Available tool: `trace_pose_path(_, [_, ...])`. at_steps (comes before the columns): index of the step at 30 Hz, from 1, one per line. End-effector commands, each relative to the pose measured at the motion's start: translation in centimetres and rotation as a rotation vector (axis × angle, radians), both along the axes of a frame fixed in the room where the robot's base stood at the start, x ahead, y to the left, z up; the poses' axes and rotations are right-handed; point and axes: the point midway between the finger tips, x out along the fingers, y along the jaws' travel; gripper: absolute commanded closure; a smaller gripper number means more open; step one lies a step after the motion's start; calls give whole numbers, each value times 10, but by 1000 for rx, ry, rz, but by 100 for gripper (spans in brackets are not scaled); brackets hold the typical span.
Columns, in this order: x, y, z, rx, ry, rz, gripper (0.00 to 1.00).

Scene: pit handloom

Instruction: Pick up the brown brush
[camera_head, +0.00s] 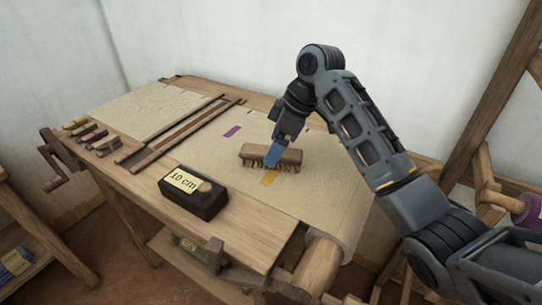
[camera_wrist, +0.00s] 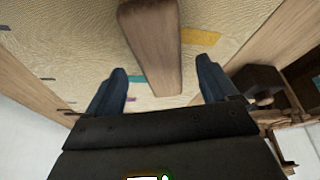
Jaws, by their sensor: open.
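The brown brush (camera_head: 288,156) has a wooden back and bristles pointing down. It rests upright on the beige cloth (camera_head: 326,185) on the loom. My gripper (camera_head: 273,157) is at the brush, pointing down, with a blue finger in front of the brush's near side in the head view. In the wrist view the brush's back (camera_wrist: 152,50) runs between the two open blue fingers (camera_wrist: 160,82), with a gap on each side. The fingers do not close on it. The far finger is mostly hidden in the head view.
A black block labelled "10 cm" (camera_head: 193,193) stands left of the brush on the wooden frame. Several small wooden-handled tools (camera_head: 88,132) lie at the far left. Yellow (camera_head: 269,178) and purple (camera_head: 232,131) patches mark the cloth. A white wall rises behind.

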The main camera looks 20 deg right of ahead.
Motion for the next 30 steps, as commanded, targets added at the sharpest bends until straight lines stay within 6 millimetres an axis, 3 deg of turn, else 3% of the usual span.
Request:
trace_pose_path(6, [5,10,-24,0,2,-1,14])
trace_pose_path(14, [6,11,-27,0,0,0,14])
trace_pose_path(30, [6,11,-27,0,0,-1,64])
